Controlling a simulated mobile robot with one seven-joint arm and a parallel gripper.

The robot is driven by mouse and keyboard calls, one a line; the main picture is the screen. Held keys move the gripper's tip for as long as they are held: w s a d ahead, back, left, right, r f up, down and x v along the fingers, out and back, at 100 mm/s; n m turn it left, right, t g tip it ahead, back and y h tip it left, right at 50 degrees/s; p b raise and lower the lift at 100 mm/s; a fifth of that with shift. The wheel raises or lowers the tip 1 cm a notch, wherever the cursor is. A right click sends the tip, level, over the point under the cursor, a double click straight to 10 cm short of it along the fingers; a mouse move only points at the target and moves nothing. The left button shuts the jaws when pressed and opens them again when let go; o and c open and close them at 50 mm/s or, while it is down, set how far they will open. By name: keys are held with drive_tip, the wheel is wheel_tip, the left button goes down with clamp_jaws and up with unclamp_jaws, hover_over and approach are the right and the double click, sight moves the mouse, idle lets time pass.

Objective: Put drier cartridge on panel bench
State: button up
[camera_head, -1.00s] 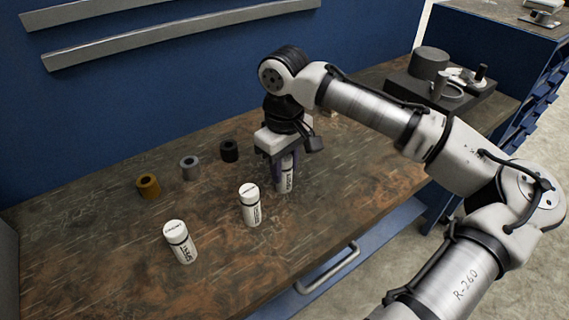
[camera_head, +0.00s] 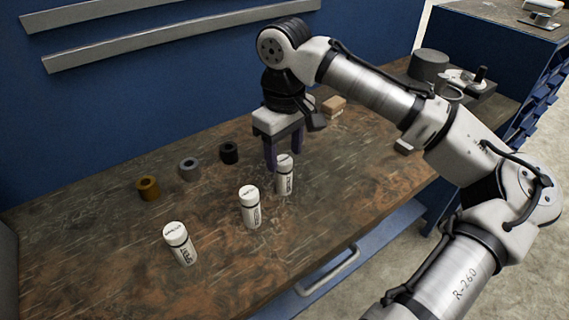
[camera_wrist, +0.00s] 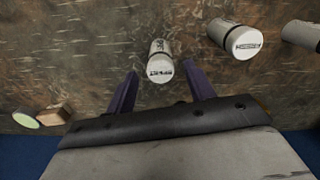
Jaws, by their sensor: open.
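Three white cylindrical cartridges with dark bands and printed labels stand upright on the bench (camera_head: 110,265): a left one (camera_head: 181,244), a middle one (camera_head: 250,207) and a right one (camera_head: 285,175). I cannot tell from the lettering which is the drier cartridge. My gripper (camera_head: 283,150) is open and empty, just behind and above the right cartridge. In the wrist view that cartridge (camera_wrist: 160,60) shows between and just beyond the two purple fingertips, with its white top toward me. A second cartridge (camera_wrist: 235,38) shows to its right.
Brass (camera_head: 148,187), grey (camera_head: 189,168) and black (camera_head: 229,152) rings lie along the back of the bench. A tan block (camera_head: 334,105) lies behind my gripper, and dark equipment (camera_head: 430,65) stands at the far right. The front left of the bench is clear.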

wheel_tip(320, 180, up, 7)
drive_tip(key=shift+r, duration=0.2)
idle(1.3)
